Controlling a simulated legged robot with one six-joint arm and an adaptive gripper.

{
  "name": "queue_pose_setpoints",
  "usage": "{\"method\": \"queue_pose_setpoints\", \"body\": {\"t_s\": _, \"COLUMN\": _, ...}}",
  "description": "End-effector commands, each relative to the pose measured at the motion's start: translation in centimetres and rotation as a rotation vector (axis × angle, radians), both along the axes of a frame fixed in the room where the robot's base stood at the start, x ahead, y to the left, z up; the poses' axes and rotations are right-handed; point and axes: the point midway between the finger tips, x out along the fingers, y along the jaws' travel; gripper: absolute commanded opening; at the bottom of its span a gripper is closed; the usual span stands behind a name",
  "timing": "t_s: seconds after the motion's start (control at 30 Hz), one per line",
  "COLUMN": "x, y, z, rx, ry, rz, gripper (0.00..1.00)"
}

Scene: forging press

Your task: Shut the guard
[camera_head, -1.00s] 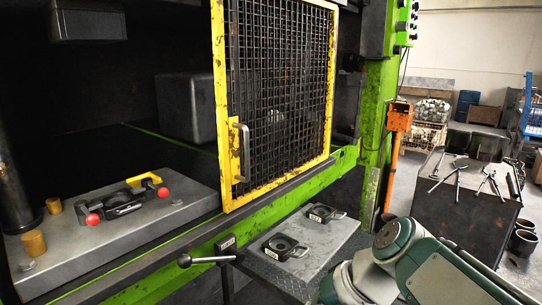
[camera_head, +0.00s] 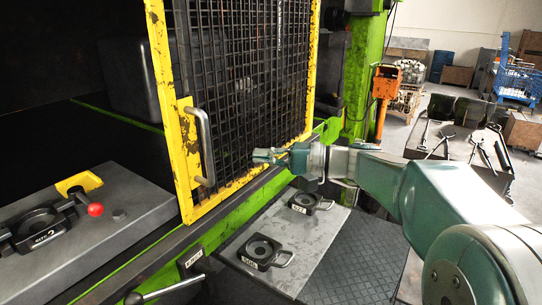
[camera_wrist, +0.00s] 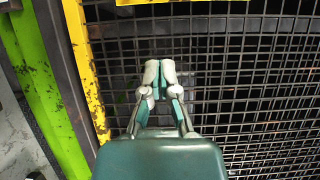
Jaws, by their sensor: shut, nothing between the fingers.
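The guard (camera_head: 240,90) is a black mesh panel in a worn yellow frame, standing on the green press rail. It covers the right part of the press opening, and the left part is uncovered. Its grey vertical bar handle (camera_head: 204,146) is on the left frame post. My gripper (camera_head: 256,156) is shut and empty, in front of the lower mesh, to the right of the handle and apart from it. In the wrist view my gripper (camera_wrist: 160,70) points at the mesh (camera_wrist: 240,95), with a yellow frame bar (camera_wrist: 84,70) to its left. The handle is not visible there.
The die block (camera_head: 120,190) with a red knob (camera_head: 96,210) lies in the uncovered opening. A lever (camera_head: 165,288) stands at the front. A grey plate (camera_head: 290,235) with two black handled fixtures lies below my arm. An orange post (camera_head: 385,85) stands right.

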Motion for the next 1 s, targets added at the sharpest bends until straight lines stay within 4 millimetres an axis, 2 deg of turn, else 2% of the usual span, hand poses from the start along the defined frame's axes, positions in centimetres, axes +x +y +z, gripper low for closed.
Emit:
{"method": "queue_pose_setpoints", "body": {"t_s": 0.03, "x": 0.1, "y": 1.1, "z": 0.0, "rx": 0.0, "ry": 0.001, "rz": 0.004, "gripper": 0.0}}
{"method": "queue_pose_setpoints", "body": {"t_s": 0.3, "x": 0.9, "y": 6.1, "z": 0.0, "rx": 0.0, "ry": 0.0, "rz": 0.004, "gripper": 0.0}}
{"method": "queue_pose_setpoints", "body": {"t_s": 0.4, "x": -0.9, "y": 6.4, "z": 0.1, "rx": -0.001, "ry": -0.002, "rz": 0.0, "gripper": 0.0}}
{"method": "queue_pose_setpoints", "body": {"t_s": 0.53, "x": -2.1, "y": 7.0, "z": 0.1, "rx": -0.001, "ry": -0.001, "rz": 0.001, "gripper": 0.0}}
{"method": "queue_pose_setpoints", "body": {"t_s": 1.0, "x": -2.6, "y": 7.2, "z": 0.0, "rx": -0.001, "ry": 0.0, "rz": -0.001, "gripper": 0.0}}
